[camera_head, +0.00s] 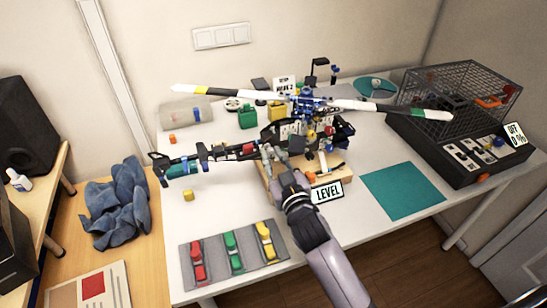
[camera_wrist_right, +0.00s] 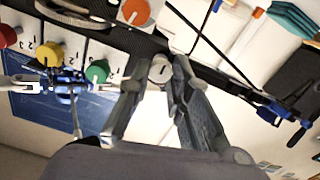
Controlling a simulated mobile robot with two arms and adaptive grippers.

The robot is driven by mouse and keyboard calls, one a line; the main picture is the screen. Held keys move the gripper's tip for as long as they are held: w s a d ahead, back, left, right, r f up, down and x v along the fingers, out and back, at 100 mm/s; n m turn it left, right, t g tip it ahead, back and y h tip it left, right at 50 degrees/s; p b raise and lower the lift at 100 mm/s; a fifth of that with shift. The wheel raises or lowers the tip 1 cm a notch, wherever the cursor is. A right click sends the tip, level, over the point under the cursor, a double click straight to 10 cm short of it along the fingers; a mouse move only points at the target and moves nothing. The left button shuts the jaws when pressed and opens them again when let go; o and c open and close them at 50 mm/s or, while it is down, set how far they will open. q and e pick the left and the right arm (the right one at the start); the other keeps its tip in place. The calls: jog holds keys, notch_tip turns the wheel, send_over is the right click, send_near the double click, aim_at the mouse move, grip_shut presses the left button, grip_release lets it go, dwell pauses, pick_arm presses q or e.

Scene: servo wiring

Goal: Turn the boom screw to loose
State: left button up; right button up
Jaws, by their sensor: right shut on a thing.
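A model helicopter (camera_head: 298,125) stands on a wooden stand in the middle of the white table. Its dark tail boom (camera_head: 222,155) runs left; the boom also shows at the right in the wrist view (camera_wrist_right: 235,84). My right gripper (camera_head: 273,153) is at the boom's root, beside the body. In the wrist view its fingertips (camera_wrist_right: 160,72) are closed around a small pale grey knob (camera_wrist_right: 160,68), which looks like the boom screw. The fingers hide the knob's sides, and its turn position cannot be read. My left gripper is in neither view.
Orange, yellow and green numbered knobs (camera_wrist_right: 97,71) sit close left of the fingers in the wrist view. A LEVEL sign (camera_head: 327,193) stands beside my right wrist. A grey tray of tools (camera_head: 233,254) lies in front, and a caged black box (camera_head: 455,120) stands right.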

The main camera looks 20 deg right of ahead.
grip_shut()
jog(key=shift+n, duration=0.3)
jog(key=shift+n+p, duration=0.6)
jog(key=shift+n, duration=0.3)
jog(key=n+p, duration=0.1)
jog(key=n, duration=0.3)
jog(key=shift+n, duration=0.3)
jog(key=n+p, duration=0.1)
jog(key=n, duration=0.3)
jog(key=shift+f+n+p, duration=0.15)
jog(key=shift+n+p, duration=0.4)
jog(key=shift+n, duration=1.55)
